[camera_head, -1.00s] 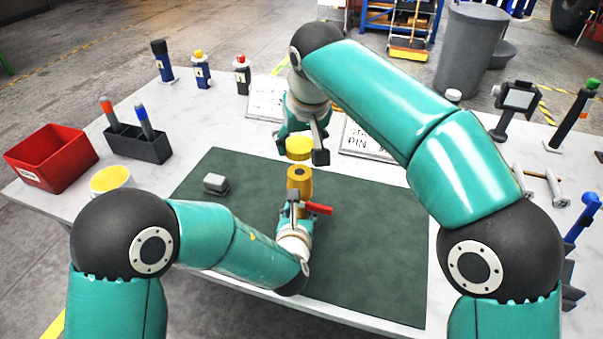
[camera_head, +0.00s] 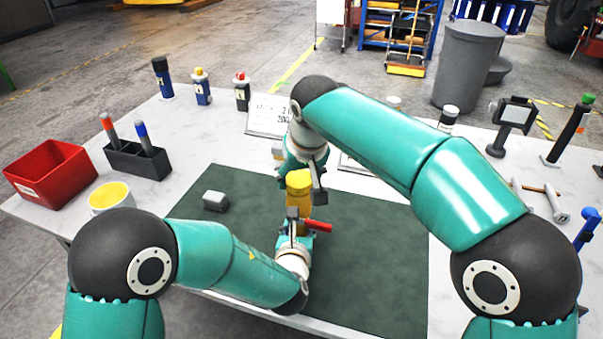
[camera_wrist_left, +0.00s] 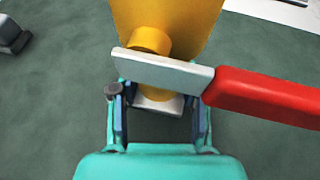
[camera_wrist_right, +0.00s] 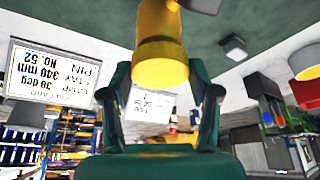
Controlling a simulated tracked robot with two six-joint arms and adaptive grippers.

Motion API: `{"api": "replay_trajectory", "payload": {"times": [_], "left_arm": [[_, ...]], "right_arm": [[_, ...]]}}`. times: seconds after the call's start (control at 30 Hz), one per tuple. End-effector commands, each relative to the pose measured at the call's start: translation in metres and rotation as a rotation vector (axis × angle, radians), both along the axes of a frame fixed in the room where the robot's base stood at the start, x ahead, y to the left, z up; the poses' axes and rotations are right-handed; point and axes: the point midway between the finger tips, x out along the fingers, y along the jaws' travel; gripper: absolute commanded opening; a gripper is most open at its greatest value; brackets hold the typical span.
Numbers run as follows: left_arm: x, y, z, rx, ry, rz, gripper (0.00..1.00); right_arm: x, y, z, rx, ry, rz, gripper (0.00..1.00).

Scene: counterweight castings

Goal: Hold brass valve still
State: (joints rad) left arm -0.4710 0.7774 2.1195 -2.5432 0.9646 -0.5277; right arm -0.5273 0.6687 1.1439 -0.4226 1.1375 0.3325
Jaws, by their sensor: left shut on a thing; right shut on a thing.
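The brass valve (camera_head: 297,199) stands upright over the green mat, with a grey lever and red handle (camera_head: 319,226) pointing right. My left gripper (camera_head: 294,226) is shut on the valve low on its near side. In the left wrist view the gold body (camera_wrist_left: 180,15) fills the top, and the lever crosses in front of the jaws. My right gripper (camera_head: 300,178) is shut on a yellow cap (camera_head: 298,180) at the valve's top. In the right wrist view the cap (camera_wrist_right: 160,66) lines up with the brass body (camera_wrist_right: 158,20) and appears to meet it.
A small grey block (camera_head: 215,201) lies on the green mat (camera_head: 370,260). A red bin (camera_head: 52,172), a marker holder (camera_head: 137,160) and a yellow-lined cup (camera_head: 110,197) stand at left. Bottles (camera_head: 201,88) and cards are behind. Tools are at right. The mat's right part is clear.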

Motion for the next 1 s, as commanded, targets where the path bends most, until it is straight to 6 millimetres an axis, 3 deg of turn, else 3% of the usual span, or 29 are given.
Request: {"api": "replay_trajectory", "payload": {"times": [0.2, 1.0], "left_arm": [[-0.001, 0.0, -0.001, 0.0, 0.003, 0.0, 0.0], [-0.001, 0.0, -0.001, 0.001, 0.003, 0.0, 0.0]], "right_arm": [[0.0, 0.0, -0.01, 0.0, 0.0, 0.0, 0.48], [0.0, 0.0, -0.015, 0.0, 0.0, -0.001, 0.48]]}}
